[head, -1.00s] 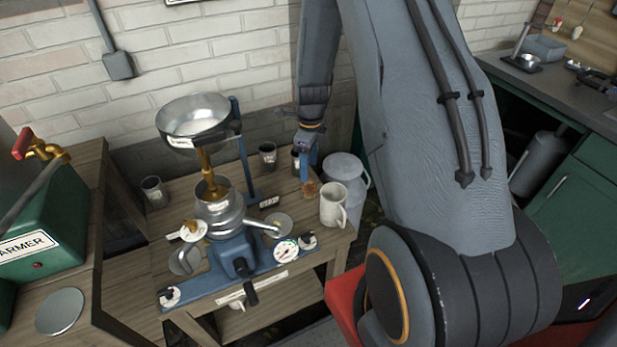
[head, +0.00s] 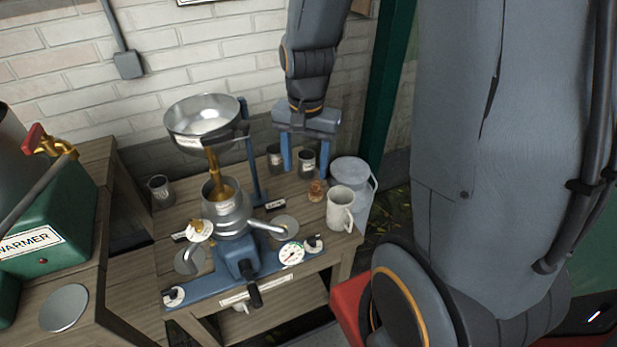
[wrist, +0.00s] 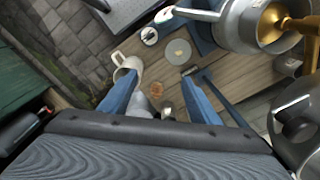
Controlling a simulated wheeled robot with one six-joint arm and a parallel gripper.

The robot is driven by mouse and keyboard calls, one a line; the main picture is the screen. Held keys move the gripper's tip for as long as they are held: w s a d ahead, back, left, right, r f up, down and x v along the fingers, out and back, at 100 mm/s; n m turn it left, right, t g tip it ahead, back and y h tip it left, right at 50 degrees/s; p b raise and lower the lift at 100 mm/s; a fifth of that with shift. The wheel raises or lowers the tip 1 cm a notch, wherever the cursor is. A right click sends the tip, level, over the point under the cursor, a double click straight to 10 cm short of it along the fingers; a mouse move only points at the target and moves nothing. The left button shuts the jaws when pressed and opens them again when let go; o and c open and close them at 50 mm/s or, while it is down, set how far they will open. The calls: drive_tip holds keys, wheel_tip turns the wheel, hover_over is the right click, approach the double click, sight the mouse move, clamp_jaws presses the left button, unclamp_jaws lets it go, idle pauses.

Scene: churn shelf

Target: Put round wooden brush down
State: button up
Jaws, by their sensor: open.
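The round wooden brush (head: 316,191) is a small brown piece on the wooden table, left of the cream mug. In the wrist view the brush (wrist: 156,90) shows as a round tan disc between my fingers, on the table boards. My gripper (head: 306,165) is open and empty, its two blue fingers pointing down above and behind the brush. The fingers also show spread apart in the wrist view (wrist: 160,76). The brush appears apart from both fingers.
A cream mug (head: 340,208) and a grey can (head: 352,174) stand close right of the brush. Dark cups (head: 306,162) stand behind it. A separator with a metal bowl (head: 203,117) fills the table's middle. A green warmer (head: 45,225) stands at left.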

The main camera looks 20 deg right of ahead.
drive_tip(key=s+a+r+n, duration=0.2)
drive_tip(key=s+n, duration=0.5)
drive_tip(key=n, duration=0.1)
drive_tip(key=shift+s+a+r+n, duration=0.25)
drive_tip(key=shift+r+n, duration=0.05)
drive_tip(key=shift+r, duration=0.05)
idle(0.5)
